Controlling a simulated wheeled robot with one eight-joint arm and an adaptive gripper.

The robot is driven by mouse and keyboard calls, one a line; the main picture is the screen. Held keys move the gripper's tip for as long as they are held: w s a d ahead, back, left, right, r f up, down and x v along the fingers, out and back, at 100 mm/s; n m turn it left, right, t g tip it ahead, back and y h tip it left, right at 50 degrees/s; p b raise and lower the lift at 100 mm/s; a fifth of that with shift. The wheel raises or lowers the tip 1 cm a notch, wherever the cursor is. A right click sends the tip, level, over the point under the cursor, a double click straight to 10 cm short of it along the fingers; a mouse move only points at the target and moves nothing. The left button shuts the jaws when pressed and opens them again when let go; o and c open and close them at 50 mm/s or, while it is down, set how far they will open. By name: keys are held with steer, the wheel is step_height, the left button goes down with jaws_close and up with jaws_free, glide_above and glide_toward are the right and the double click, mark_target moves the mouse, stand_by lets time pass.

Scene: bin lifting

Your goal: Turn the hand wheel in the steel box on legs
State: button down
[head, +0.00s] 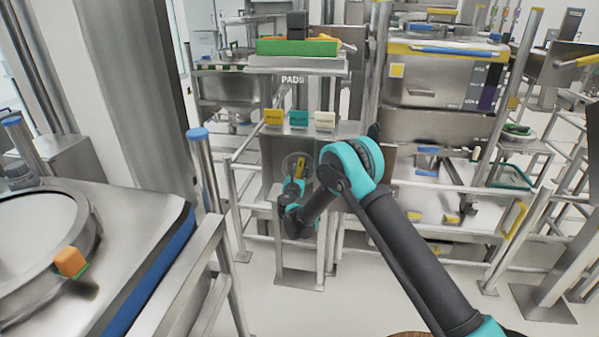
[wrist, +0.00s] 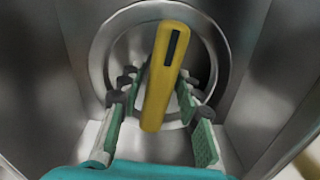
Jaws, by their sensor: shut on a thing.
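The steel box on legs (head: 267,172) stands mid-picture in the head view, open toward me; its inner walls (wrist: 250,65) fill the wrist view. The round metal hand wheel (wrist: 103,50) sits at the back of the box, with a yellow bar-like handle (wrist: 163,80) bearing a dark slot. A bit of the yellow handle shows in the head view (head: 300,170). My gripper (head: 296,178) reaches into the box. Exact finger contact is partly hidden behind the handle.
Yellow, teal and white blocks (head: 299,118) stand on a ledge above the box. A shelf marked PADS (head: 295,67) is higher up. Metal railings (head: 240,190) flank the box. A steel machine (head: 150,230) fills the lower left. The floor (head: 275,305) before the box is clear.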

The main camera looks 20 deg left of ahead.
steer(key=shift+s+n, duration=0.15)
steer(key=shift+n, duration=0.75)
steer(key=shift+f, duration=0.1)
steer(key=c, duration=1.3)
jaws_free()
steer(key=v, duration=1.2)
